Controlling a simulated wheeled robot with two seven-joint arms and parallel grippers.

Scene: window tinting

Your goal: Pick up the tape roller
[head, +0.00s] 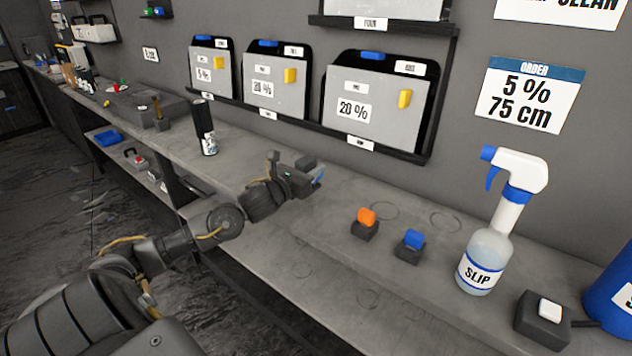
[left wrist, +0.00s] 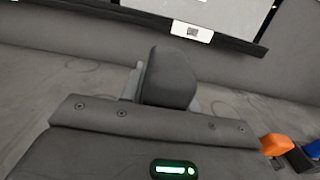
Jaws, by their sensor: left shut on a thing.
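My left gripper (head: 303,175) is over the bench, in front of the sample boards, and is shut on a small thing. The held thing (head: 317,176), which I take for the tape roller, shows only as a small bluish-grey piece at the fingertips in the head view. In the left wrist view one dark rounded finger (left wrist: 170,78) covers most of it, with pale grey edges showing on both sides. I cannot tell from these frames whether it touches the bench. My right gripper is not in view.
On the bench to the right are an orange piece (head: 366,216) and a blue piece (head: 414,238) on dark stands, a SLIP spray bottle (head: 485,262) and a dark block with a white top (head: 543,318). Boards (head: 372,105) line the wall.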

